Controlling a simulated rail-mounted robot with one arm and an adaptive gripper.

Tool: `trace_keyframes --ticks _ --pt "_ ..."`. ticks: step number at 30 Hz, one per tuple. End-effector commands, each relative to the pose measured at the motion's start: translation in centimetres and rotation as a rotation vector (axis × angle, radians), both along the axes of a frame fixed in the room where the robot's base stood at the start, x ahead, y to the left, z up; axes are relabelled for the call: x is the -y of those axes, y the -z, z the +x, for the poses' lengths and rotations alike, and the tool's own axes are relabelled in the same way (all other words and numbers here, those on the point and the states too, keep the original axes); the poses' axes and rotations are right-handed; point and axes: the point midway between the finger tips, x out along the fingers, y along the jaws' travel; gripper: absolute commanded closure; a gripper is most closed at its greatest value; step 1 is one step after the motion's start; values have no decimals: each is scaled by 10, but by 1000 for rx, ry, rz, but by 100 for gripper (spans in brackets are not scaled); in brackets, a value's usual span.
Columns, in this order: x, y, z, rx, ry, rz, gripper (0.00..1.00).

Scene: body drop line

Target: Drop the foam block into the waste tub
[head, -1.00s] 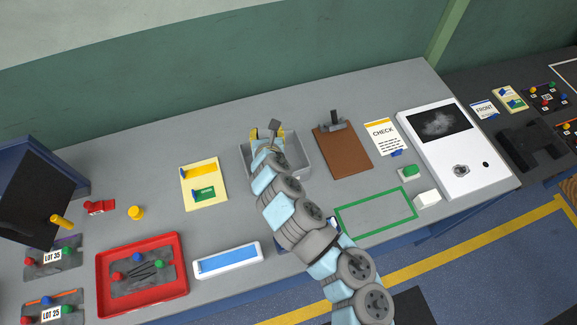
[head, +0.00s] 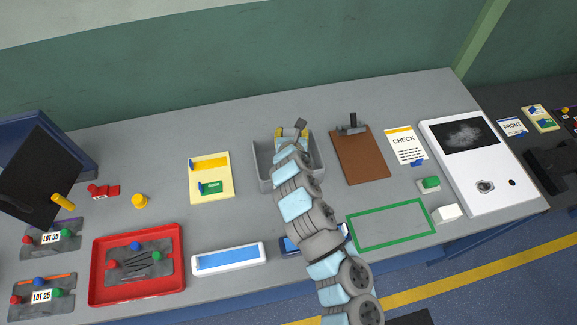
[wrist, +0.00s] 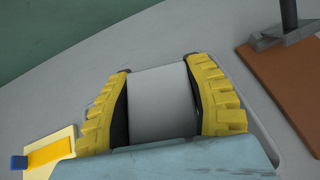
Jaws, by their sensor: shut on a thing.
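The waste tub (head: 263,180) is an open grey box in the middle of the bench. My gripper (head: 292,132) is over its back part in the head view, and my arm hides much of the tub's inside. In the wrist view the yellow fingers of my gripper (wrist: 157,68) are shut on a pale grey block, the foam block (wrist: 163,100). Part of the tub's rim (wrist: 250,95) shows to the right of the fingers. The block is hidden in the head view, so its height above the tub floor is unclear.
A brown clipboard (head: 361,160) stands close to the tub's right, and a yellow tray (head: 211,178) lies to its left. A red tray (head: 100,265), a blue-and-white tray (head: 229,259), a green outline (head: 391,224) and a white block (head: 446,214) are nearer the front. The bench behind the tub is clear.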

Motion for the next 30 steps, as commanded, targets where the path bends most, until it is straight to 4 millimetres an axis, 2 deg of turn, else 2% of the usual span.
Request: trace_keyframes --ticks 3,12,13,15,30 --pt "0 8 0 2 0 0 89" --pt "0 8 0 2 0 -1 89" --pt "0 8 0 2 0 -1 39" --pt "0 8 0 2 0 -1 19" --pt "1 5 -6 2 0 0 19"
